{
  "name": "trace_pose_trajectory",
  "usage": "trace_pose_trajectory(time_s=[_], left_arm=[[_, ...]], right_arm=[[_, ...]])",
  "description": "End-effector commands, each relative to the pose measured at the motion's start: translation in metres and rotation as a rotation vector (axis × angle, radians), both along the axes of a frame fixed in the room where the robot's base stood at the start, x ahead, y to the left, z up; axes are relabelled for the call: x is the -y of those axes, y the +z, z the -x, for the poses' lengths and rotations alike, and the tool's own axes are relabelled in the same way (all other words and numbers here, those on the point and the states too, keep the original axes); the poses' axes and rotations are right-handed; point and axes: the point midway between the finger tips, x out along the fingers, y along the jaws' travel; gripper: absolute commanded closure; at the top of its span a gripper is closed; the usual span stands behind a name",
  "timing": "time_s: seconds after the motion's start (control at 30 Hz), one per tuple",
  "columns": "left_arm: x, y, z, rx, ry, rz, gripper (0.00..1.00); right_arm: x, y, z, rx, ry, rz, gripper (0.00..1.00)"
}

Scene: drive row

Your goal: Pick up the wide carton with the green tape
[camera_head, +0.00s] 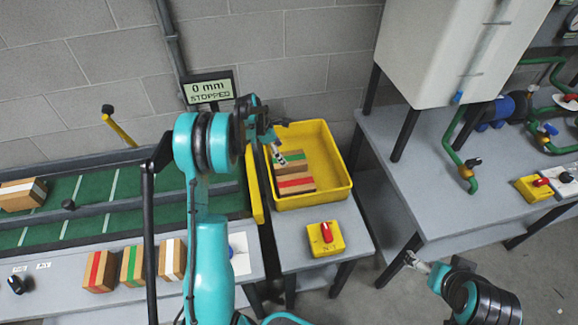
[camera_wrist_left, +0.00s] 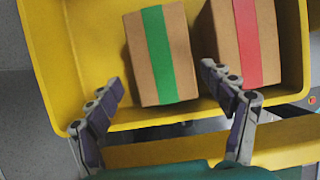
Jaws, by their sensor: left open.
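The wide carton with the green tape (camera_wrist_left: 176,85) lies in the yellow bin beside a red-taped carton (camera_wrist_left: 260,40). In the head view the green-taped carton (camera_head: 296,157) is partly hidden by my left gripper (camera_head: 279,142). In the left wrist view my left gripper (camera_wrist_left: 160,78) is open and empty, one finger to each side of the near end of the green-taped carton. Contact does not show. My right gripper (camera_head: 418,264) is at the lower right of the head view, away from the cartons; its jaw opening is too small to read.
Red-, green- and white-taped cartons (camera_head: 131,265) stand before the green conveyor (camera_head: 90,200). A large white tank (camera_head: 450,45) stands to the right.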

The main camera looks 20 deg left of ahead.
Motion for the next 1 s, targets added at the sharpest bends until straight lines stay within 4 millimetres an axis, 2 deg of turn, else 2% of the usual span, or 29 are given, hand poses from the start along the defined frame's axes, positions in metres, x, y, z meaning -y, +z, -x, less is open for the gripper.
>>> trace_pose_trajectory(time_s=[0.1,0.27,0.5,1.0], left_arm=[[0.006,-0.015,-0.003,0.001,-0.002,0.0,0.19],[0.012,-0.028,-0.007,0.001,-0.003,-0.001,0.19],[0.027,-0.059,-0.015,0.001,-0.004,-0.001,0.19],[0.028,-0.062,-0.016,0.002,-0.003,-0.001,0.19]], right_arm=[[0.0,-0.007,0.0,0.0,0.0,0.0,0.05],[0.0,-0.014,0.0,0.0,0.0,0.0,0.05],[0.0,-0.032,0.0,0.0,0.0,0.0,0.05],[0.0,-0.033,0.0,0.0,0.0,0.0,0.05]])
